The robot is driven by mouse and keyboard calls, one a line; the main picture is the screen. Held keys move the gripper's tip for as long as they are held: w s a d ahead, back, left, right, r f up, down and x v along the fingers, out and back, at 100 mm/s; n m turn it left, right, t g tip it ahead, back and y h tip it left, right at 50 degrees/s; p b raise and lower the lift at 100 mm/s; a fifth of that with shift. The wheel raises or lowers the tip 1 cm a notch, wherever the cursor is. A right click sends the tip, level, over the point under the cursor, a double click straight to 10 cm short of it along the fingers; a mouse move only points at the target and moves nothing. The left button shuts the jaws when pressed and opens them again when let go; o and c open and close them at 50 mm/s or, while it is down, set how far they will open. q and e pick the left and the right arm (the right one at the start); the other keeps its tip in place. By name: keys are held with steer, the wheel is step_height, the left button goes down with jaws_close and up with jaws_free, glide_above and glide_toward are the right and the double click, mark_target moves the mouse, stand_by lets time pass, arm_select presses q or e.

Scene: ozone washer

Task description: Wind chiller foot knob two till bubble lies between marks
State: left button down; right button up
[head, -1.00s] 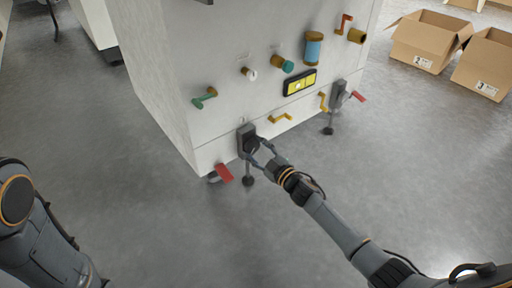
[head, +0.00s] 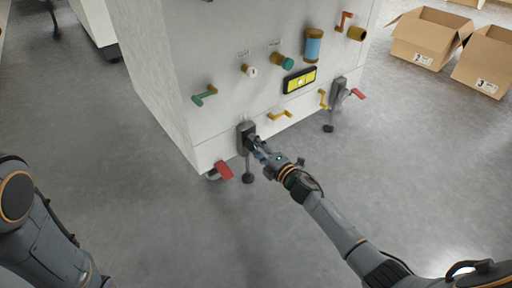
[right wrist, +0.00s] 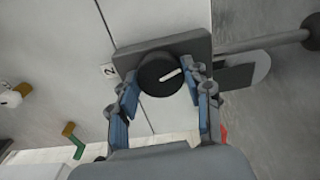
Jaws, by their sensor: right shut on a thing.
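The chiller (head: 170,80) is a large pale cabinet. Its foot knob two (right wrist: 160,76) is a round black knob with a white pointer line, on a dark plate beside a label "2" (right wrist: 109,71). My right gripper (right wrist: 164,85) is shut on this knob, with one blue-padded finger on either side. In the head view the right gripper (head: 259,147) is at the dark foot bracket (head: 245,133) and partly covers the knob. The yellow level (head: 300,81) shows a pale bubble near its middle; its exact place against the marks is too small to tell. My left gripper is not in view.
A second foot bracket (head: 338,90) stands at the right. Open cardboard boxes (head: 424,40) stand at upper right. The floor in front is clear.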

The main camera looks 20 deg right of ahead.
steer(key=n+b, duration=0.1)
steer(key=n, duration=0.2)
steer(key=shift+f+n, duration=0.1)
steer(key=shift+n, duration=0.3)
steer(key=n+b, duration=0.1)
steer(key=n, duration=0.2)
steer(key=shift+n, duration=0.3)
steer(key=n+b, duration=0.1)
steer(key=n, duration=0.2)
steer(key=shift+n, duration=0.3)
steer(key=shift+n+b, duration=0.7)
steer(key=shift+n, duration=0.8)
steer(key=o, duration=1.2)
steer(key=shift+a, duration=0.1)
steer(key=shift+c, duration=0.2)
